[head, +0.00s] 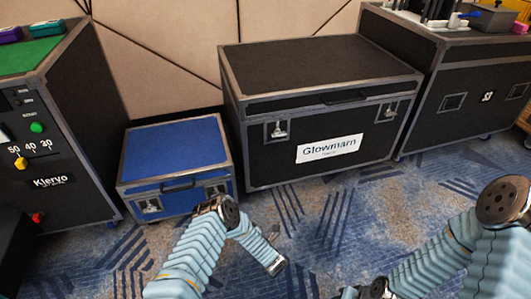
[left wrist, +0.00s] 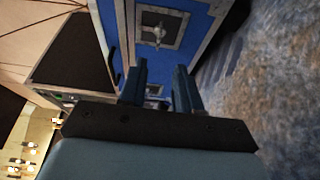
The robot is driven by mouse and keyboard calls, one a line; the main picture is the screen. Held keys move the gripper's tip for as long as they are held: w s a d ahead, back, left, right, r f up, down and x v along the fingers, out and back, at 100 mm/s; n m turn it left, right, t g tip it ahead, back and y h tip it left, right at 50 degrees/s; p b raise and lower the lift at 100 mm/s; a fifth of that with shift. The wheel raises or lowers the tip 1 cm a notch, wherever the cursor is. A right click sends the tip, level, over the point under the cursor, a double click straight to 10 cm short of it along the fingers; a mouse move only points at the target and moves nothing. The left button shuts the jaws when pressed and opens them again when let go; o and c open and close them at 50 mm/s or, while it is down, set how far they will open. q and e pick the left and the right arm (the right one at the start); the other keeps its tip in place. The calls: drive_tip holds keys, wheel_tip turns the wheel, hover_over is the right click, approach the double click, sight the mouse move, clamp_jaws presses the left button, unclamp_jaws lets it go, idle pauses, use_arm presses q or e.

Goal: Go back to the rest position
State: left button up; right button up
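My left arm (head: 185,262) rises from the bottom of the head view, bends in front of the blue case and slopes down to the right. In the left wrist view my left gripper (left wrist: 160,85) has its two dark fingers apart with nothing seen between them. The blue case (left wrist: 205,22) with its metal latch (left wrist: 159,33) lies beyond the fingertips; I see no contact. My right arm (head: 485,245) bends at the lower right and runs down-left to the bottom edge. My right gripper is out of view.
The blue case (head: 175,150) stands on the patterned carpet (head: 330,225) between a black Klervo console (head: 75,140) and a large black Glowmarn case (head: 320,110). Another black case (head: 470,90) at right carries equipment. Open carpet lies in front of the Glowmarn case.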

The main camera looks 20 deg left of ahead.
use_arm(q)
drive_tip(key=s+d+r+m+g+h+p, duration=0.1)
drive_tip(key=d+r+m+h+p, duration=0.35)
drive_tip(key=d+m+h, duration=0.7)
drive_tip(key=s+d+r+m+g+h+p, duration=0.1)
drive_tip(key=s+r+m+g+h, duration=0.2)
drive_tip(key=s+m, duration=0.4)
drive_tip(key=s+d+r+m+g+h+p, duration=0.1)
drive_tip(key=s+r+m+g+h, duration=0.3)
drive_tip(key=s+m, duration=0.4)
drive_tip(key=s+g, duration=0.1)
drive_tip(key=s, duration=0.5)
drive_tip(key=shift+s+d+g, duration=0.3)
drive_tip(key=shift+s+g, duration=0.1)
